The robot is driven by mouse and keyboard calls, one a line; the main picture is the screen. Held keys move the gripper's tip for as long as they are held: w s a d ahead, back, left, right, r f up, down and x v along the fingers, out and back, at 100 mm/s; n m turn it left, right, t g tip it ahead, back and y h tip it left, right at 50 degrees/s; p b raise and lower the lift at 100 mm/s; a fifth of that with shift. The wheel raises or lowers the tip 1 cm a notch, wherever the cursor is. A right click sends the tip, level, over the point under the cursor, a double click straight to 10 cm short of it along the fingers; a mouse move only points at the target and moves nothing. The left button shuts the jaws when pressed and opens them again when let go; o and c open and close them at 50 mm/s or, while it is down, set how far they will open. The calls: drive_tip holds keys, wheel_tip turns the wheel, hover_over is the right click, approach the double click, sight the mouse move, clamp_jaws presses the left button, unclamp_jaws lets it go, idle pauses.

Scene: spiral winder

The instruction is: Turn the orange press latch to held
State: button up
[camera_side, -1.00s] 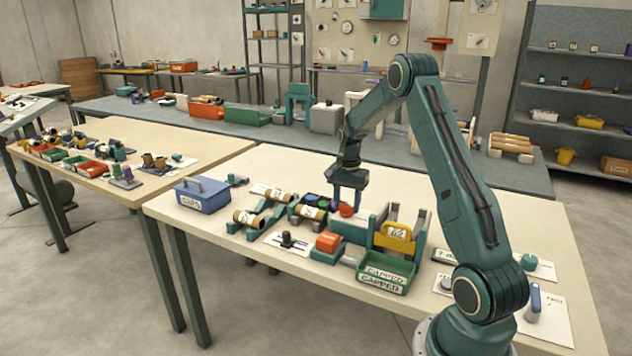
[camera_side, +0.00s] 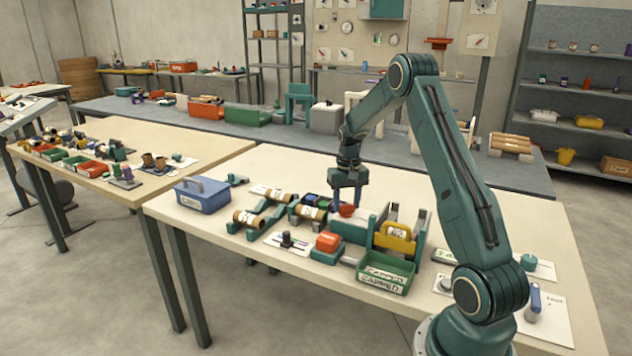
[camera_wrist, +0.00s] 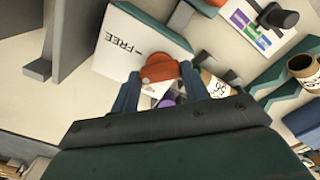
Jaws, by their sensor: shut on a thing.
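The orange press latch (camera_wrist: 158,68) is an orange-red bar-shaped knob. In the wrist view it lies between my fingertips, beside a white card lettered "FREE" (camera_wrist: 130,45). My gripper (camera_wrist: 160,85) points down and is shut on the latch. In the side view the latch (camera_side: 347,210) shows as a small orange-red piece below my gripper (camera_side: 347,197), partly covered by the fingers. Any "held" marking is hidden or too small to read.
A green bin labelled "CAPPED" (camera_side: 385,273), an orange block (camera_side: 328,242) and a yellow part (camera_side: 395,238) stand close in front. Cardboard tubes (camera_side: 250,217) on racks and a blue box (camera_side: 202,193) are to the left.

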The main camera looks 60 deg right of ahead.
sight(347, 205)
drive_tip(key=n, duration=0.4)
drive_tip(key=shift+n, duration=2.6)
drive_tip(key=o, duration=1)
drive_tip(key=shift+r, duration=6.95)
